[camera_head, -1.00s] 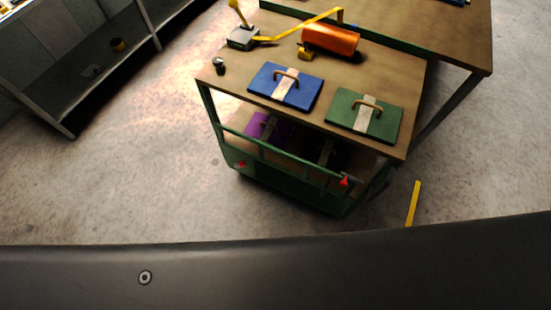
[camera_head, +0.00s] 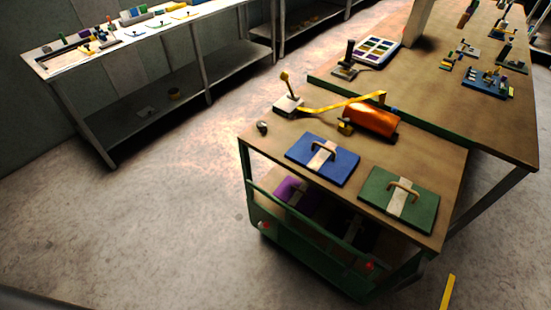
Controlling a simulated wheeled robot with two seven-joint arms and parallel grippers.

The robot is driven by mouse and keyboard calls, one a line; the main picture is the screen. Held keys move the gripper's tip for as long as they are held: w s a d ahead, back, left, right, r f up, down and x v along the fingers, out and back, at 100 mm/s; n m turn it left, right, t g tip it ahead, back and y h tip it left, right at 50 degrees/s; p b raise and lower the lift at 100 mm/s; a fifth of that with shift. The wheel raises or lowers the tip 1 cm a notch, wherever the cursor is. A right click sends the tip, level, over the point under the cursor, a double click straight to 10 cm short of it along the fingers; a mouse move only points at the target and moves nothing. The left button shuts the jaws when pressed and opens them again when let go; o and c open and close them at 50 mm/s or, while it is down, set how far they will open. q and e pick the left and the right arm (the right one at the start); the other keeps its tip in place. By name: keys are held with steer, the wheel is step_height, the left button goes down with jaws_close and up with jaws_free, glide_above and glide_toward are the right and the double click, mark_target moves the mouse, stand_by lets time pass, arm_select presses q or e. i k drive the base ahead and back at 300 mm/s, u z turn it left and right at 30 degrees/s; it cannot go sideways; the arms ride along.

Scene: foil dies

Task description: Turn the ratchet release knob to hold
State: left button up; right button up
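I cannot tell for sure which part is the ratchet release knob. A small dark knob (camera_head: 262,127) sits at the left edge of the cart top (camera_head: 270,143). A yellow strap (camera_head: 335,104) runs from near this box toward an orange cylinder (camera_head: 372,121). Any hold marking is too small to read. Neither gripper is in view.
A blue plate (camera_head: 312,166) and a green plate (camera_head: 378,201) with handles lie on the cart top. A larger table (camera_head: 480,130) with several fixtures adjoins behind. A bench (camera_head: 125,45) stands at the back left. Open floor (camera_head: 170,210) lies left of the cart.

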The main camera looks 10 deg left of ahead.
mark_target(261, 125)
steer(key=z, duration=0.55)
steer(key=k, duration=0.65)
steer(key=z, duration=0.6)
steer(key=i, duration=1)
steer(key=u, duration=0.7)
